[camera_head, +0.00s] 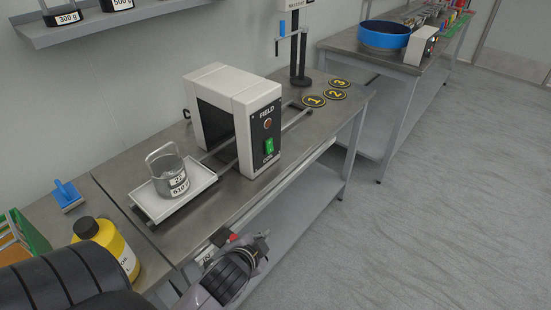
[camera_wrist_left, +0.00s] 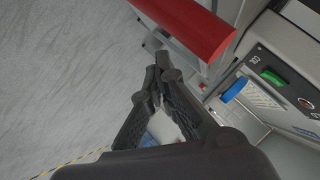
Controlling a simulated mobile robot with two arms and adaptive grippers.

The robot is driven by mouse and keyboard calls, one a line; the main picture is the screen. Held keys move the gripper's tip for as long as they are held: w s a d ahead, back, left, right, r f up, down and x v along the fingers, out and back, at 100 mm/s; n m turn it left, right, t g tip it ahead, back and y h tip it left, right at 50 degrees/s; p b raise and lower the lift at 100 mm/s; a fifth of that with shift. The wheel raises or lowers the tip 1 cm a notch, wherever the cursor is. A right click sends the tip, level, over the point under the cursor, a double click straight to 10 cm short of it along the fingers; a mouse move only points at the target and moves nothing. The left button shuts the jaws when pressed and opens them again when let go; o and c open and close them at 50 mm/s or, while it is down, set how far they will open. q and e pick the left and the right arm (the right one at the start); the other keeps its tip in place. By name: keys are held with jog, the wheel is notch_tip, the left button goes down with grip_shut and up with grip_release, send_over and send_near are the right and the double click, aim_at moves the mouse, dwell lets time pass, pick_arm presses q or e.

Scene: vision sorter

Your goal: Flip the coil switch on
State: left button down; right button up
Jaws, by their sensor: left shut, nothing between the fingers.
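The coil unit (camera_head: 232,112) is a white box with an open tunnel, standing on the steel bench. Its black front panel bears a FIELD label, a small orange-red lamp (camera_head: 268,124), a green switch (camera_head: 269,146) and a COIL label. A panel with a green switch (camera_wrist_left: 272,77) also shows at the right in the left wrist view. My left gripper (camera_wrist_left: 158,82) has its fingertips together, empty and apart from that switch. In the head view my left arm is low in front of the bench, below the coil unit; its fingertips are hard to make out. My right gripper does not show.
A white tray (camera_head: 205,181) on rails holds a metal beaker (camera_head: 168,172) left of the coil unit. A yellow bottle (camera_head: 112,245) stands nearer. Numbered discs (camera_head: 314,101) lie right of the coil. A red bar (camera_wrist_left: 190,30) is near my fingers. The floor at right is clear.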

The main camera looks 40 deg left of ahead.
aim_at(270, 146)
pick_arm(q)
jog(key=w+a+r+m+t, duration=0.3)
jog(key=w+r+m+t, duration=0.4)
jog(key=w+r+m, duration=0.1)
jog(key=shift+w+r+m, duration=0.2)
jog(key=shift+r+m, duration=0.3)
jog(key=shift+r, duration=0.4)
jog(key=w+a+p, duration=0.2)
jog(key=w+a, duration=0.3)
jog(key=w, duration=0.5)
jog(key=shift+a+f, duration=0.25)
jog(key=shift+f, duration=0.15)
jog(key=shift+w, duration=0.1)
